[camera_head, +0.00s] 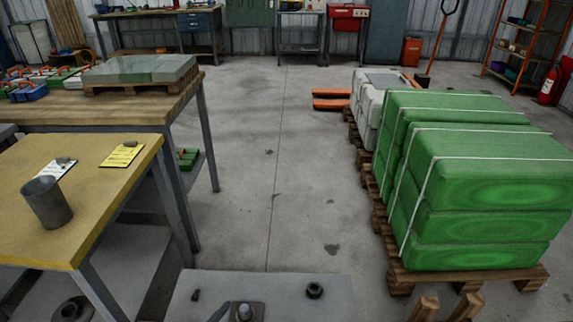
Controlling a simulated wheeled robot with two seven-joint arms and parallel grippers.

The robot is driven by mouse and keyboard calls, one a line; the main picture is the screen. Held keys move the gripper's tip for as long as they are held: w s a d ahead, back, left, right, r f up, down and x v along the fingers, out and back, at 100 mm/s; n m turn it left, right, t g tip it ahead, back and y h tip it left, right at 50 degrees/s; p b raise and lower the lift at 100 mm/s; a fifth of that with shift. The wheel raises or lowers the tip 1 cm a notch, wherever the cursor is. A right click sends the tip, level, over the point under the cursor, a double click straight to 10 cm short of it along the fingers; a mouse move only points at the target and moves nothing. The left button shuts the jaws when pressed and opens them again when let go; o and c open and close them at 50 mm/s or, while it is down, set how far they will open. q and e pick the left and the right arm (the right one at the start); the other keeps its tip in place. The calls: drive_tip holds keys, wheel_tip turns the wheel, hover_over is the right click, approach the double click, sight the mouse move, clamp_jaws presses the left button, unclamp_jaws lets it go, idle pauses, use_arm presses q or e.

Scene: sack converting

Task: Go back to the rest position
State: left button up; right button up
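Neither of my grippers shows in the head view, and no arm reaches in from the left or the right. I cannot tell whether they are open, shut or holding anything.
A yellow-topped table (100,190) with a metal cup (46,202) stands at left, before a wooden workbench (115,108). Green sacks (490,190), strapped on a wooden pallet (470,279), stand at right, with white sacks (369,105) behind. The concrete floor (275,160) between is clear.

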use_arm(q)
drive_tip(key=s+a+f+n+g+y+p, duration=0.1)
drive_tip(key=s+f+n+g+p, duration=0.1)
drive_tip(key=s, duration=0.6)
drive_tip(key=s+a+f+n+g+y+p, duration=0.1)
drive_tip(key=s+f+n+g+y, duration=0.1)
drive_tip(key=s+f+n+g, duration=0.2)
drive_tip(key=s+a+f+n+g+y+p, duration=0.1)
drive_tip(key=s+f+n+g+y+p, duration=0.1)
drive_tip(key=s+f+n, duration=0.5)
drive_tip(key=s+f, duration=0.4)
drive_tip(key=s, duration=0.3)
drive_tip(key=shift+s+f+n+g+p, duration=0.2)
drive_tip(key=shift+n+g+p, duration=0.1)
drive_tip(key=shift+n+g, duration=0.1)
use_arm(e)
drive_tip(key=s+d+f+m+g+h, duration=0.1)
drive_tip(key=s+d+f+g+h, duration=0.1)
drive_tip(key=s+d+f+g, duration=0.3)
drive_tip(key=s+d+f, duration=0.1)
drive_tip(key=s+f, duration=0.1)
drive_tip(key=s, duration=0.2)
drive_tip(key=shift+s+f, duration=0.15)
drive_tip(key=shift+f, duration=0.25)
